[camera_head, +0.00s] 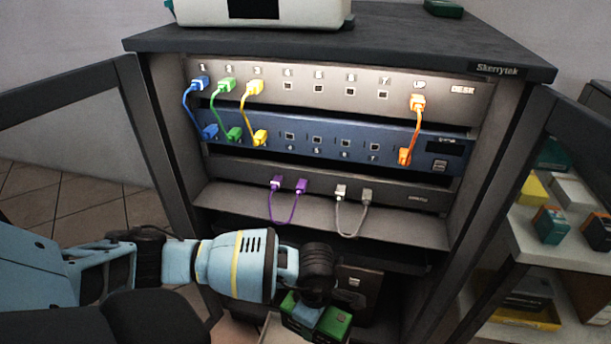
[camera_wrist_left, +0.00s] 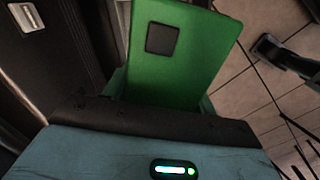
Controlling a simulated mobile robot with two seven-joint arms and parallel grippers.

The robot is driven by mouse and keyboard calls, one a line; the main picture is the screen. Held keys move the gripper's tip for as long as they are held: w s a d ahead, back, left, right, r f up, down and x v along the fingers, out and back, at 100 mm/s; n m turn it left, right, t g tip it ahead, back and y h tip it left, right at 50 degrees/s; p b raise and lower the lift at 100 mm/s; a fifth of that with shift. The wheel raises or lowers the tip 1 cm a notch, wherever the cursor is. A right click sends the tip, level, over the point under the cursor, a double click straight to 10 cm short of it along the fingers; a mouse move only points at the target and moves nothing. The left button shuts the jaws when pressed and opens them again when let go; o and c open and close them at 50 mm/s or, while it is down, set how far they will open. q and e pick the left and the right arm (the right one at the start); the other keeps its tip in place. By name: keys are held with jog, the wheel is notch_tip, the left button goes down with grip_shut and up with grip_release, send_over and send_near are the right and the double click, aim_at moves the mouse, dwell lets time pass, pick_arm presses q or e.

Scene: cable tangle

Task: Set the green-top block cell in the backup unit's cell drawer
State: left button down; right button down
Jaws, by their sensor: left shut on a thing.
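The green-top block cell (camera_head: 334,325) is low in front of the rack in the head view. My left gripper (camera_head: 310,314) is shut on it from above, partly covering it. In the left wrist view the green top (camera_wrist_left: 205,50) with its dark square patch lies just beyond my left gripper (camera_wrist_left: 165,110). A dark unit (camera_head: 358,283) with a small light label stands low in the rack, behind and right of the cell; it may be the backup unit. My right gripper is not in view.
The rack (camera_head: 330,218) has open doors on both sides. Blue, green, yellow, orange, purple and grey cables hang from its panels above my arm. A shelf (camera_head: 530,238) at the right holds several boxes and blocks. Tiled floor (camera_head: 75,205) shows at the left.

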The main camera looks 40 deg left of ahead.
pick_arm(q)
jog(key=s+a+f+n+b, duration=0.1)
jog(key=a+f+n+b, duration=0.2)
jog(key=f, duration=0.7)
jog(key=shift+a+b, duration=0.3)
jog(key=shift+b, duration=0.3)
jog(key=shift+f+b, duration=1.2)
jog(key=shift+f, duration=1.3)
jog(key=shift+f, duration=0.1)
jog(key=shift+f+b, duration=1.25)
jog(key=shift+f, duration=1.15)
jog(key=shift+f, duration=0.1)
jog(key=shift+c, duration=2.4)
grip_release()
jog(key=shift+s+f, duration=0.1)
jog(key=shift+s, duration=0.05)
